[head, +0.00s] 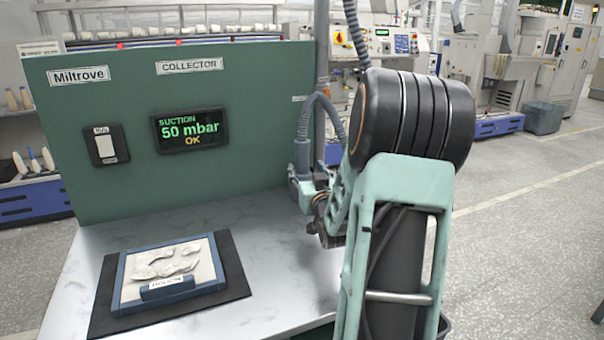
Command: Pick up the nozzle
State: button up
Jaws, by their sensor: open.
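The nozzle appears to be the blue-grey fitting (301,178) at the lower end of a grey ribbed hose (322,100), at the right edge of the green panel. My gripper (322,212) is beside and just below this fitting, partly hidden by my own arm. Its jaws are open, though the fingers are small and hard to make out. I cannot tell whether they touch the fitting or surround it.
A blue-framed tray (121,290) with pale scraps lies on a dark mat (235,268) on the white marbled table (270,235). The green panel (240,75) stands behind, its display (189,129) reading "SUCTION 50 mbar OK". The table between mat and arm is clear.

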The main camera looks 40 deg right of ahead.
aim_at(304, 166)
jog(key=shift+f+x, duration=0.2)
jog(key=shift+x, duration=2.4)
jog(key=shift+w+a, duration=0.1)
jog(key=shift+a, duration=0.1)
jog(key=c, duration=1.4)
